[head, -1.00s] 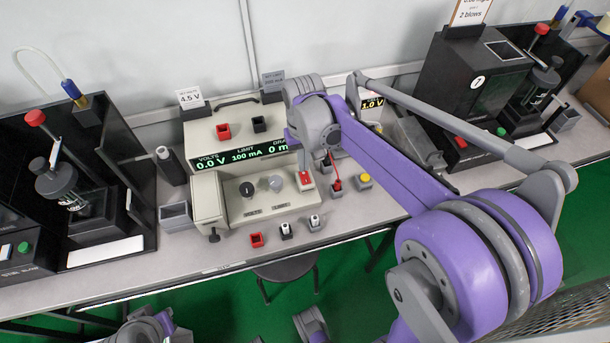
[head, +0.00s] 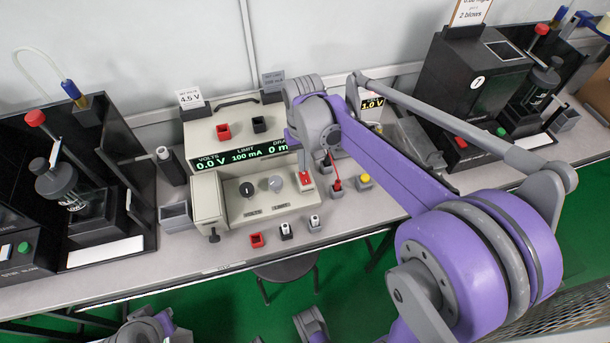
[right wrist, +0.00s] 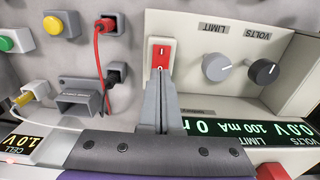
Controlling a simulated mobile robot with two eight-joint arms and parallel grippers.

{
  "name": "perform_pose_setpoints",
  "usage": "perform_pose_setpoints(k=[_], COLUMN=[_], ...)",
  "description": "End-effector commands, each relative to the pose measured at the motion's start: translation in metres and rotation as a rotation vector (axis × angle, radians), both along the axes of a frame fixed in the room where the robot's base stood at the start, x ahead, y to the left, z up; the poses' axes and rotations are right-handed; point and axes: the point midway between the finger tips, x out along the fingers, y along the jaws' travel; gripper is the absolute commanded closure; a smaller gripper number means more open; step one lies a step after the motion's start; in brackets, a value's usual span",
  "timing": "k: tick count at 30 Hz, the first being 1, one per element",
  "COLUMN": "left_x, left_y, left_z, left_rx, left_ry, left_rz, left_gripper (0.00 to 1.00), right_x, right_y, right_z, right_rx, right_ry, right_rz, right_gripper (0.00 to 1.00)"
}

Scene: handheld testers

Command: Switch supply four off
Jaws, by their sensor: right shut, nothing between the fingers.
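The beige power supply (head: 205,186) stands mid-bench, its green display reading 0.0 V and 100 mA. Its red rocker switch (head: 305,179) sits at the right end of the sloping panel, right of a black knob (head: 246,190) and a grey knob (head: 275,184). In the right wrist view the rocker (right wrist: 161,53) is red in a pale frame with white marks. My right gripper (right wrist: 161,84) is shut and empty, its tips at the rocker's near edge; I cannot tell whether they touch. No number four shows on the supply.
A red lead (head: 334,174) hangs in a socket block just right of the switch. A yellow button (head: 364,178) and small blocks stand nearby. A dark apparatus (head: 72,190) is at left, another (head: 470,85) at right. A 1.0 V cell (head: 372,104) stands behind my arm.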

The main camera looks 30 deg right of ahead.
Motion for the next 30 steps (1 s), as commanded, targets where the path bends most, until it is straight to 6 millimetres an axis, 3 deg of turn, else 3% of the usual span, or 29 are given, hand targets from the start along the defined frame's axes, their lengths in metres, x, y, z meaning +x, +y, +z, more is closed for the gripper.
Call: perform_pose_setpoints(k=[30], left_x=[-0.0004], left_y=[0.0000], left_z=[-0.0046], left_rx=[0.000], left_ry=[0.001], left_rz=[0.000], left_gripper=[1.00], right_x=[0.0000], right_y=[0.0000], right_z=[-0.0068], right_rx=[0.000], right_ry=[0.000], right_rz=[0.000], right_gripper=[1.00])
